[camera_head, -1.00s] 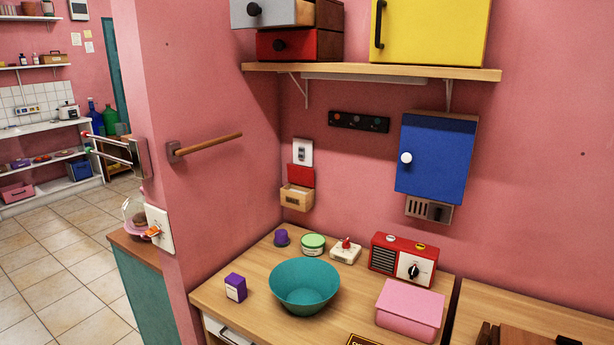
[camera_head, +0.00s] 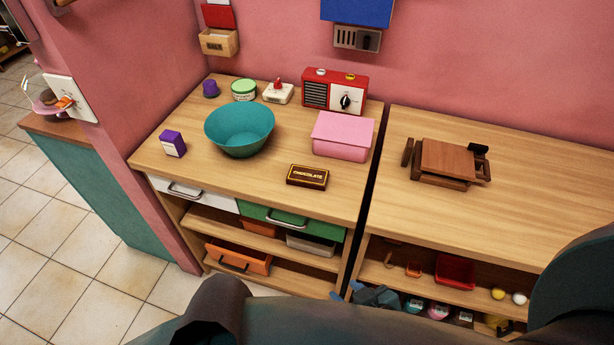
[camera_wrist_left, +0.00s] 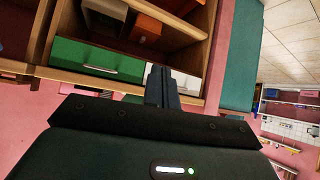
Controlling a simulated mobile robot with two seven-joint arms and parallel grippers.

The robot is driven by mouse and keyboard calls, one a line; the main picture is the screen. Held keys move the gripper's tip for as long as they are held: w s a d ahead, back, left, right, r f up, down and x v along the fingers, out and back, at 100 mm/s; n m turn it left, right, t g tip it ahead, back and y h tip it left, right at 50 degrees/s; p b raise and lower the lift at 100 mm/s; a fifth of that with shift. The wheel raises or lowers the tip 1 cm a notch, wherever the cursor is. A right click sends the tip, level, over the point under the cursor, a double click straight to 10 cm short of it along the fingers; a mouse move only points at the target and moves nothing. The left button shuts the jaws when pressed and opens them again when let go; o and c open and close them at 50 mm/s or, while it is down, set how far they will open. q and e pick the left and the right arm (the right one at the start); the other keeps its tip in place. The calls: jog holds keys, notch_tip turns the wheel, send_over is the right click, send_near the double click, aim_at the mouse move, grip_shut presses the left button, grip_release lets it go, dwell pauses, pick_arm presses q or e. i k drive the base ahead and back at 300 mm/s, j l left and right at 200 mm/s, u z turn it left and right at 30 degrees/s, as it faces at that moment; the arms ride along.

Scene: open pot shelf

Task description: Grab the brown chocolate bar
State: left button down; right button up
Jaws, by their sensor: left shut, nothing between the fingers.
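The chocolate bar (camera_head: 307,176), a dark brown box with yellow lettering and edging, lies flat on the left wooden counter (camera_head: 270,190). It is near the front edge, in front of the pink box (camera_head: 342,136). My left gripper (camera_wrist_left: 162,82) shows in the left wrist view, its fingers together and empty, with the drawer fronts beyond. The bar does not show in that view. A small blue-grey part, seemingly my right gripper (camera_head: 376,297), shows low in the head view by the right counter's open shelf, below and apart from the bar; its fingers are unclear.
A teal bowl (camera_head: 240,130) stands left of the bar, with a purple box (camera_head: 173,143) beyond it. A red radio (camera_head: 335,92) stands behind. A brown wooden object (camera_head: 447,163) sits on the right counter. Counter around the bar is clear. A green drawer (camera_head: 290,219) is below.

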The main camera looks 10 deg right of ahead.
aim_at(303, 177)
jog(key=l+z, duration=0.45)
jog(key=i+l+z, duration=0.15)
jog(key=l+z, duration=0.3)
